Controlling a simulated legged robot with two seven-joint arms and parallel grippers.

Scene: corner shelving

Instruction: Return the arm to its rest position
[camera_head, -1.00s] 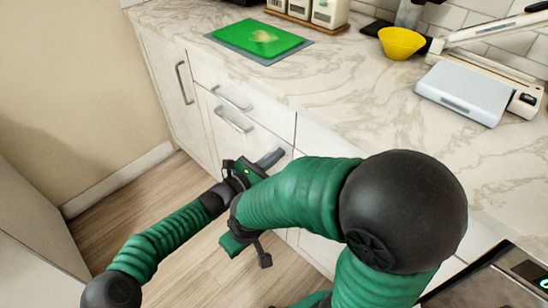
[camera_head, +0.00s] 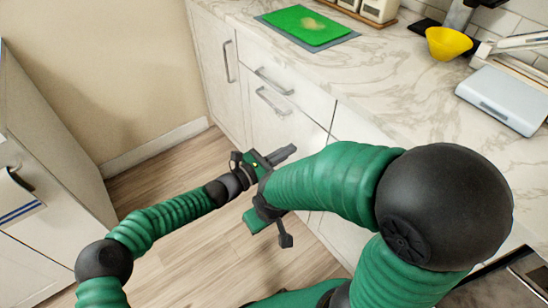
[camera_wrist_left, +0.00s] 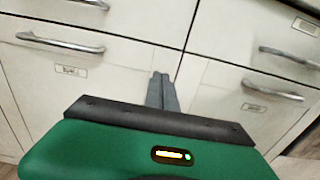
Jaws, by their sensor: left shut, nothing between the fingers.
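My left gripper (camera_head: 284,154) is in the middle of the head view, in front of the white drawers. Its two grey fingers are together with nothing between them. In the left wrist view the shut fingers (camera_wrist_left: 162,90) point at the drawer fronts, beyond the green gripper body. My right arm (camera_head: 330,185) comes in from the right and bends across, close to my left wrist.
White drawers with metal handles (camera_head: 273,102) stand ahead under a marble counter (camera_head: 390,85). On the counter are a green board (camera_head: 300,27), a yellow bowl (camera_head: 447,42) and a grey-white appliance (camera_head: 503,97). A white cabinet (camera_head: 45,170) stands left. Wooden floor (camera_head: 195,245) lies between.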

